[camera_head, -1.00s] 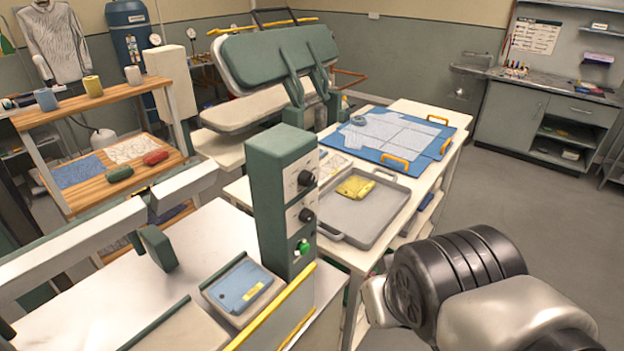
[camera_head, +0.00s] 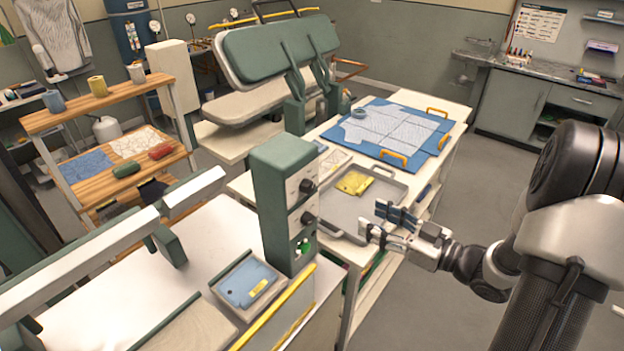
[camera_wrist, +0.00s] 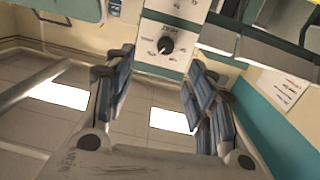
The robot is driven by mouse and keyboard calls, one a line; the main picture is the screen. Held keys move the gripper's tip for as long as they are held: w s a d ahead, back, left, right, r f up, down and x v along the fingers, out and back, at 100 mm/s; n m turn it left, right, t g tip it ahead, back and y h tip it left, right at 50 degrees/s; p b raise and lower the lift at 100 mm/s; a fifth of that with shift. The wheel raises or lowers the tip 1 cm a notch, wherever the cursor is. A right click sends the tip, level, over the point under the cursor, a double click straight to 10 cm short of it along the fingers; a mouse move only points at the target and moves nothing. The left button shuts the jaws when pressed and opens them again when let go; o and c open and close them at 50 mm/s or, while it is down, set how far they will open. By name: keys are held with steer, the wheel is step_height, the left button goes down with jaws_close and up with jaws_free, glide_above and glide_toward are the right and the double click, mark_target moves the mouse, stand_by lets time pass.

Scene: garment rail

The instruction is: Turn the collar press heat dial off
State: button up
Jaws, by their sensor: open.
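The collar press control box (camera_head: 268,195) is a green upright housing with pale panels on its right-hand face. In the head view it carries an upper black dial (camera_head: 307,186), a lower black dial (camera_head: 308,218) and a green button (camera_head: 302,247). My gripper (camera_head: 376,222) is open and empty, to the right of the box and apart from it. In the wrist view one black dial (camera_wrist: 166,45) on a pale panel shows ahead, between and beyond the open fingers (camera_wrist: 160,72). I cannot tell which dial this is, and its markings are too small to read.
A grey tray (camera_head: 398,190) with a yellow folded cloth (camera_head: 353,183) lies behind my gripper. A blue pad (camera_head: 352,286) sits in front of the control box, beside a yellow-edged rail (camera_head: 275,312). A large green press (camera_head: 280,50) stands behind. Open floor lies right.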

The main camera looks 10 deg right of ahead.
steer(key=y, duration=0.1)
glide_toward(312, 190)
steer(key=x, duration=0.8)
steer(key=shift+w+a+r, duration=0.15)
steer(key=shift+w+a, duration=0.05)
steer(key=shift+a, duration=0.05)
steer(key=c, duration=1.1)
steer(key=shift+o, duration=0.2)
steer(key=shift+b, duration=0.5)
